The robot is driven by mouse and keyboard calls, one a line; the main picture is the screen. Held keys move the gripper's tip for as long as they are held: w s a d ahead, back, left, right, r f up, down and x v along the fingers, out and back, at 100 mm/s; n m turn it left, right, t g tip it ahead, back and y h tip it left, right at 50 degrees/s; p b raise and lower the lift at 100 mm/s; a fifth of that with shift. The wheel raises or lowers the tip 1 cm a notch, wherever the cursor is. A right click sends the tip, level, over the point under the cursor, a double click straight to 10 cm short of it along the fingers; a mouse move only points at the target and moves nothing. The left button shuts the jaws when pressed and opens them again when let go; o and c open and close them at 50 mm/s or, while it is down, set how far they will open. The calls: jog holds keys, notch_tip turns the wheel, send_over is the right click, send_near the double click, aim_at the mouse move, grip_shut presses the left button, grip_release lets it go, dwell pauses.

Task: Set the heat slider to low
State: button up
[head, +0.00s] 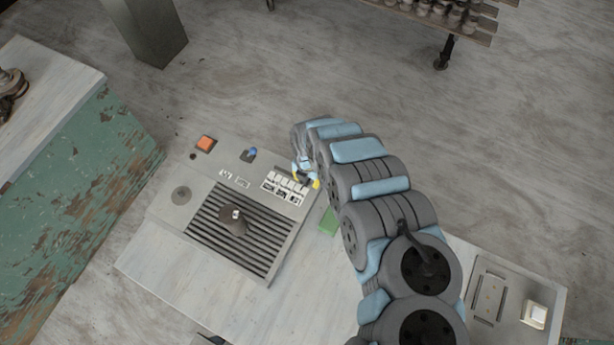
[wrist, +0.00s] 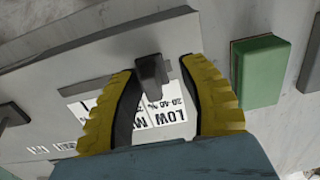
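The dark slider knob (wrist: 152,75) sticks up from the grey panel in the wrist view. The white label strip (wrist: 168,115) lies just below it, and its LOW 20-40 % end is closest to the knob. My gripper (wrist: 155,72) is open, with one yellow finger on each side of the knob and a visible gap to it. In the head view my gripper (head: 306,180) is at the right end of the label row (head: 284,187) on the grey control unit (head: 165,212). The knob is hidden there by my gripper.
A green block (wrist: 259,70) is close to my right finger; it also shows in the head view (head: 329,221). An orange button (head: 205,143), a blue-topped knob (head: 250,154) and a grille (head: 262,243) with a brown piece (head: 233,222) are on the unit.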

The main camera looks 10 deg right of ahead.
jog(key=shift+w+a, duration=0.1)
jog(key=shift+r, duration=0.15)
jog(key=shift+r, duration=0.55)
notch_tip(320, 180, up, 7)
jog(key=shift+w+r, duration=0.1)
jog(key=shift+r, duration=1.75)
